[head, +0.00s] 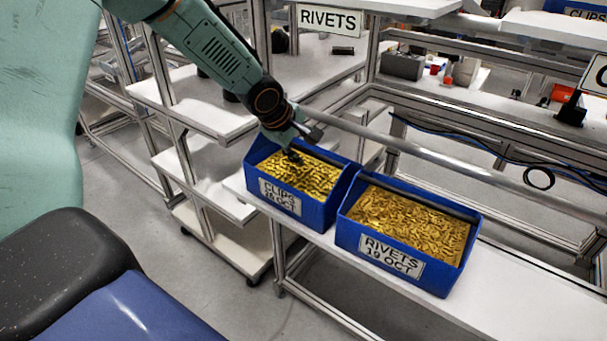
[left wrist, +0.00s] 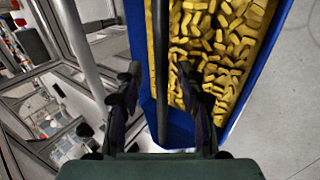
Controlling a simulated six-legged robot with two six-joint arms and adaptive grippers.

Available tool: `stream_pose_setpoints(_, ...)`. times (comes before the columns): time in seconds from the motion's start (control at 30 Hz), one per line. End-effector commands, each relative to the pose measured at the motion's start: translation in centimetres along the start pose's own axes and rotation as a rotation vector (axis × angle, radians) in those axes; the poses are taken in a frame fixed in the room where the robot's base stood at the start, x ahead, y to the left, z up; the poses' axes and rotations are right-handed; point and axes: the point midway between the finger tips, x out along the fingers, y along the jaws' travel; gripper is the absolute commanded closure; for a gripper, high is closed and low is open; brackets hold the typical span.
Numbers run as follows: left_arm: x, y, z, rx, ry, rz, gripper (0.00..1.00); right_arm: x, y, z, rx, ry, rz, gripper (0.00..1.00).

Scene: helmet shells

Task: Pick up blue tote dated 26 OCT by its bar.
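A blue tote (head: 318,215) filled with yellow clips stands at the left end of the white shelf in the head view. Its label (head: 280,197) reads CLIPS and an OCT date whose first digit is hard to read. My left gripper (head: 303,143) is over this tote's far part. In the left wrist view, the tote (left wrist: 262,68) lies below the left gripper (left wrist: 161,85). A dark bar (left wrist: 160,50) runs between its two spread fingers, with gaps on both sides. The right gripper is not in view.
A second blue tote (head: 349,240), labelled RIVETS 19 OCT, stands close on the right. A grey rail (head: 430,155) runs behind both totes. The white shelf (head: 520,290) is bare to the right. A RIVETS sign (head: 331,20) hangs behind.

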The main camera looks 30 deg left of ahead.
Motion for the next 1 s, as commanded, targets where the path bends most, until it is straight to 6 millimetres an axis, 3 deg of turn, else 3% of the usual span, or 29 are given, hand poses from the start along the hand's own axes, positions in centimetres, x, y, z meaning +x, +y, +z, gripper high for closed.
stream_pose_setpoints(0.4, 0.8, 0.0, 0.04, 0.001, 0.0, 0.001, 0.62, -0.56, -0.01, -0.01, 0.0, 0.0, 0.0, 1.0)
stream_pose_setpoints(0.83, 0.77, -0.02, 0.03, 0.001, 0.0, 0.0, 0.98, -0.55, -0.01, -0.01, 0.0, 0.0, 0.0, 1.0)
stream_pose_setpoints(1.0, 0.77, -0.02, 0.03, 0.001, 0.0, 0.0, 1.0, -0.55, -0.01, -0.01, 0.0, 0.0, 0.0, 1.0)
